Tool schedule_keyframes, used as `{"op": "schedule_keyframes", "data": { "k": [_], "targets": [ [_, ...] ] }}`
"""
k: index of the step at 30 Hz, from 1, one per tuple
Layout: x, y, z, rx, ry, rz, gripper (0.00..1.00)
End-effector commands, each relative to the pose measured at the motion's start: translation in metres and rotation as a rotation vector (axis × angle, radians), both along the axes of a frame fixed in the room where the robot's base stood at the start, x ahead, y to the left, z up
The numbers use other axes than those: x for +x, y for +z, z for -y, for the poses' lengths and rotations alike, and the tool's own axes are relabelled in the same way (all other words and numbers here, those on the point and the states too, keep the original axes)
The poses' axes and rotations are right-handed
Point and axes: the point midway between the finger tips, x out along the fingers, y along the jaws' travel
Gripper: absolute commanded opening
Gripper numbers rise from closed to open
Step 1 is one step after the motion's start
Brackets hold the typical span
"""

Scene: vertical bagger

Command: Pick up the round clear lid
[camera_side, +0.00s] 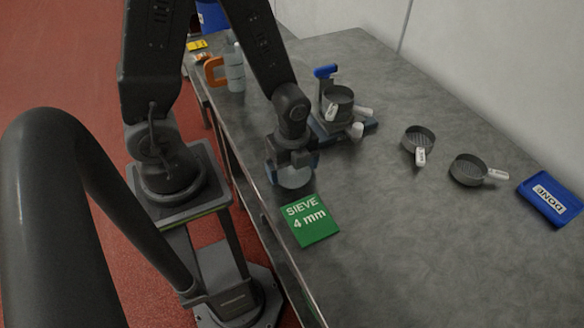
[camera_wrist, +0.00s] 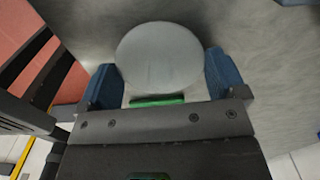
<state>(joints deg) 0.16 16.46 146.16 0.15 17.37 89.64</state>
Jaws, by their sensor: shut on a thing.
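The round clear lid (camera_wrist: 158,58) shows in the wrist view as a pale grey disc between the two blue fingers of my gripper (camera_wrist: 165,78). The fingers touch or nearly touch its left and right edges, and my gripper is shut on it. In the side view the lid (camera_side: 294,178) shows as a pale rounded shape under my gripper (camera_side: 291,168), near the table's front edge. It is just behind the green card. I cannot tell if the lid is clear of the table.
The green "SIEVE 4 mm" card (camera_side: 311,221) lies close in front. A blue stand with a sieve (camera_side: 338,102) is behind to the right. Two sieves (camera_side: 418,139) (camera_side: 468,170) and a blue "DONE" tray (camera_side: 549,198) lie right. A jug with an orange handle (camera_side: 234,70) stands at the back left.

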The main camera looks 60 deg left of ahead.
Motion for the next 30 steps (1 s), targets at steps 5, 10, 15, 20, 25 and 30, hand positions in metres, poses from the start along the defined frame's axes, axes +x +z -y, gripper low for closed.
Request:
{"op": "schedule_keyframes", "data": {
  "k": [5, 10, 15, 20, 25, 30],
  "targets": [
    [0.001, 0.009, 0.000, 0.000, 0.000, 0.004, 0.67],
    [0.001, 0.031, 0.000, 0.000, 0.000, 0.008, 0.67],
    [0.002, 0.061, 0.000, -0.001, 0.000, 0.009, 0.67],
    [0.001, 0.084, 0.000, -0.001, 0.000, 0.006, 0.67],
    [0.010, 0.101, -0.003, -0.001, 0.001, 0.003, 0.67],
    [0.053, 0.119, -0.019, -0.001, 0.006, 0.003, 0.67]
  ]
}}
